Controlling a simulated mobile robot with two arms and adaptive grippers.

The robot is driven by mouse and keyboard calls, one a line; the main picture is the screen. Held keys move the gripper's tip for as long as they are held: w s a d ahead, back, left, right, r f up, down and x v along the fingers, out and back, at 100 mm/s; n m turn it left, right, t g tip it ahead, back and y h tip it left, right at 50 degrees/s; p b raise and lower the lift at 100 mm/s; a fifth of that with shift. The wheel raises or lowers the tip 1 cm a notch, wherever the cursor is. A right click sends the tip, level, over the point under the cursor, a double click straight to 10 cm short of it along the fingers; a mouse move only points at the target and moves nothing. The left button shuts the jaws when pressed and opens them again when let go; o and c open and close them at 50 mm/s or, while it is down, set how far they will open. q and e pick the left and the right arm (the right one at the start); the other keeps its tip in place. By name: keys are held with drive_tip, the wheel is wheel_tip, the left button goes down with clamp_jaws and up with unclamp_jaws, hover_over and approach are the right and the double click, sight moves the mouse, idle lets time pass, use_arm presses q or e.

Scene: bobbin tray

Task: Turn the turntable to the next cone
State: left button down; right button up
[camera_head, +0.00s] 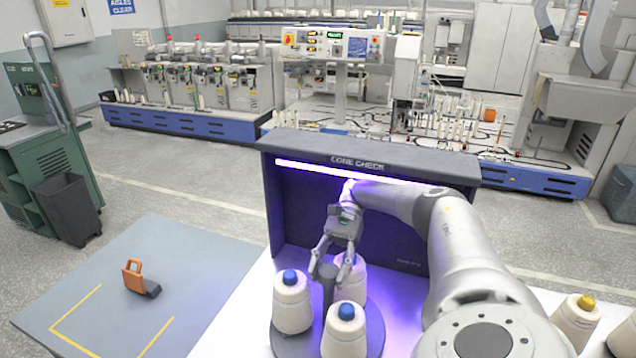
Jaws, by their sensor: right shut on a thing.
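A dark round turntable (375,322) stands in front of the dark CONE CHECK panel (400,240) under a purple light. It carries cream yarn cones: one with a blue tip on the left (292,310), one with a blue tip in front (344,338), and one at the back (353,283) whose top is hidden by my gripper. A dark grey post (328,287) rises from the turntable's middle. My right gripper (328,272) points down with its fingers on both sides of the post's top, shut on it. My left gripper is not in view.
A yellow-tipped cone (577,318) stands on the white table at the right, with another cone (624,338) cut off by the edge. An orange and black object (138,278) lies on the grey surface at the left. Machines stand farther back.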

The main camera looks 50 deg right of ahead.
idle(0.4)
drive_tip(key=o, duration=1.4)
